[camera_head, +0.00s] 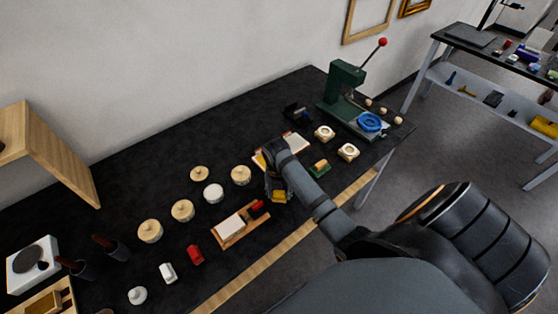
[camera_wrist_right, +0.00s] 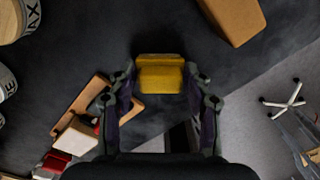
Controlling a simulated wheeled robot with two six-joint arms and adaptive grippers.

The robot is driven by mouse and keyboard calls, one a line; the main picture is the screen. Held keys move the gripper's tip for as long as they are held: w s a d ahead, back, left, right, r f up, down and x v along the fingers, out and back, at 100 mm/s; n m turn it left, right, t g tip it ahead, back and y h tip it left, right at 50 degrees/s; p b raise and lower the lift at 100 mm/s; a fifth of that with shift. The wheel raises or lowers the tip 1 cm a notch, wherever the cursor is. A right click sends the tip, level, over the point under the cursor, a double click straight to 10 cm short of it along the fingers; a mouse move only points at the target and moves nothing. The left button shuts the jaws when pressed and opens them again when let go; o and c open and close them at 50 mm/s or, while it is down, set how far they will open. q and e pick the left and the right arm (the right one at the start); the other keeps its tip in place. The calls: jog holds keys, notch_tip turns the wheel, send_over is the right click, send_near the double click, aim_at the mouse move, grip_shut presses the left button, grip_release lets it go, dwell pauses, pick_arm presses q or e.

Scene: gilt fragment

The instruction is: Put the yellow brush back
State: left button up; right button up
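The yellow brush (camera_wrist_right: 160,75) is a yellow block between my right gripper's fingertips (camera_wrist_right: 161,78) in the wrist view. The fingers sit close against its two sides and appear shut on it. In the head view my right gripper (camera_head: 277,186) is over the front part of the black table, with the yellow brush (camera_head: 279,196) at its tip. A wooden tray (camera_head: 226,239) lies just left of it, holding a white block and a red-and-black piece. The tray (camera_wrist_right: 97,90) shows at lower left in the wrist view, with bare wood at its upper end. My left gripper is not in view.
Round lidded containers (camera_head: 182,210) stand left of the tray. A red piece (camera_head: 195,254) and a white piece (camera_head: 168,272) lie nearby. A green press (camera_head: 345,85) stands at the far end.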

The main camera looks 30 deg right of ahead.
aim_at(278, 192)
jog(key=o, duration=0.5)
jog(key=shift+w+f, duration=0.1)
jog(key=shift+c, duration=0.2)
jog(key=shift+r, duration=0.2)
notch_tip(278, 192, up, 7)
jog(key=shift+w+a+r+b, duration=0.1)
jog(key=shift+w+b, duration=0.05)
jog(key=shift+b, duration=0.15)
pick_arm(q)
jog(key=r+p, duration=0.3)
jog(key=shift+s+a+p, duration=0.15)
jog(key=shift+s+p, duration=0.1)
jog(key=shift+p, duration=0.05)
pick_arm(e)
notch_tip(278, 192, up, 5)
jog(key=shift+a, duration=0.1)
